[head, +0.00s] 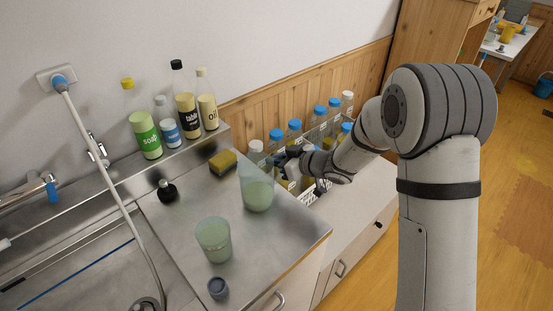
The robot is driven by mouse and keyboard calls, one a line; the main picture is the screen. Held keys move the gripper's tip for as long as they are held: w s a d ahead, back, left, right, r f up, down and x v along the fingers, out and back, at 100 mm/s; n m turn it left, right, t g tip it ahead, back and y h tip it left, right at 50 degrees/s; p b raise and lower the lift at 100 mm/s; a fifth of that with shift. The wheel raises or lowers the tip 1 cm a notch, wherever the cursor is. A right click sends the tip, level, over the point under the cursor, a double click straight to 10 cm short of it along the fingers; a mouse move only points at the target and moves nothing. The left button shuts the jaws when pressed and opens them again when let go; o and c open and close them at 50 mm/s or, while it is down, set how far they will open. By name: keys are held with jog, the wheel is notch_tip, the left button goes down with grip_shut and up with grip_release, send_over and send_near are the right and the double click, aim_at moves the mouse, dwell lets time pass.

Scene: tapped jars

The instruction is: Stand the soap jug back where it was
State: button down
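A clear jug with pale green liquid (258,194) stands upright near the right edge of the steel counter. It carries no label that I can read, so I cannot be sure it is the soap jug. My gripper (287,164) is dark and small, at the jug's upper right side, in front of the row of jars. Whether its fingers touch or grasp the jug, and whether they are open or shut, is too small to tell. A bottle labelled soap (146,136), with a yellow cap, stands on the back ledge.
More bottles (187,115) share the ledge. A sink lies left.

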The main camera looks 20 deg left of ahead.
jog(key=c, duration=1.4)
grip_release()
jog(key=shift+o, duration=0.2)
jog(key=shift+d, duration=0.15)
jog(key=p+v, duration=0.3)
jog(key=v, duration=0.4)
jog(key=shift+d+r, duration=0.15)
jog(key=shift+d, duration=0.15)
jog(key=shift+s, duration=0.15)
jog(key=v, duration=0.8)
dwell(0.3)
